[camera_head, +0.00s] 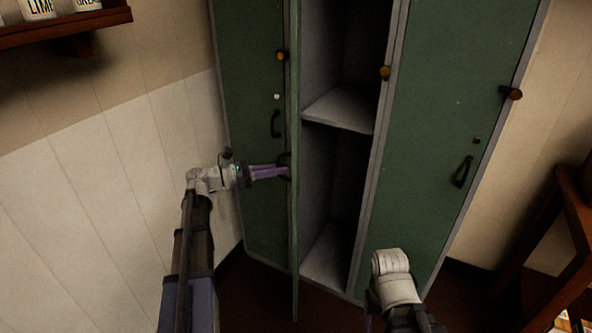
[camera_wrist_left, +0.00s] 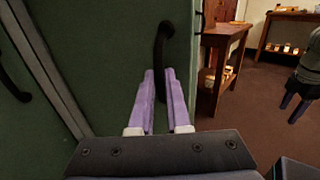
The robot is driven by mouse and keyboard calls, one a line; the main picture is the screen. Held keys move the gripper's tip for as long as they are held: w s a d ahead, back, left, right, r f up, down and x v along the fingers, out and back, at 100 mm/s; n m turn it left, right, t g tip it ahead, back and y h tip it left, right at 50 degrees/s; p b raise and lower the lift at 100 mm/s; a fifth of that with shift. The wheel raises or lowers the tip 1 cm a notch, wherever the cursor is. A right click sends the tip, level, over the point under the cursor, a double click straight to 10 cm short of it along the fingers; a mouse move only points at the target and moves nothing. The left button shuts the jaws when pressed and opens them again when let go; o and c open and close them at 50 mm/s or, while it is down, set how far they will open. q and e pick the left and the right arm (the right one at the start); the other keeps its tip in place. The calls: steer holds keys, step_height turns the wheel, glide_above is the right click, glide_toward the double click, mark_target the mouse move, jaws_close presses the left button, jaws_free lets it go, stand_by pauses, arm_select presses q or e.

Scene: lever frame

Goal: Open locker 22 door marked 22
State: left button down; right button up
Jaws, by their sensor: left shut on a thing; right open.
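The green middle locker door (camera_head: 294,215) stands swung open and shows nearly edge-on in the head view. Its number is not readable in either view, so I cannot confirm it is 22. My left gripper (camera_head: 286,171) reaches the door's outer face from the left. In the left wrist view its purple fingers are shut on the dark curved door handle (camera_wrist_left: 162,50). The open locker interior (camera_head: 335,185) is grey, with a shelf (camera_head: 340,108), and looks empty. My right gripper (camera_wrist_left: 293,105) shows at the right edge of the left wrist view, open, holding nothing and away from the door.
A shut green left door (camera_head: 248,120) and a shut right door (camera_head: 445,130) flank the open locker, each with a dark handle. A wooden shelf with tins (camera_head: 65,25) hangs at upper left. A wooden table (camera_head: 575,215) stands at right. Floor space shows in the left wrist view.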

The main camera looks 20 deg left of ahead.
arm_select(q)
steer(key=shift+a, duration=1.45)
steer(key=c, duration=0.9)
jaws_free()
steer(key=v, duration=0.7)
steer(key=shift+s+a, duration=0.2)
steer(key=shift+a, duration=0.15)
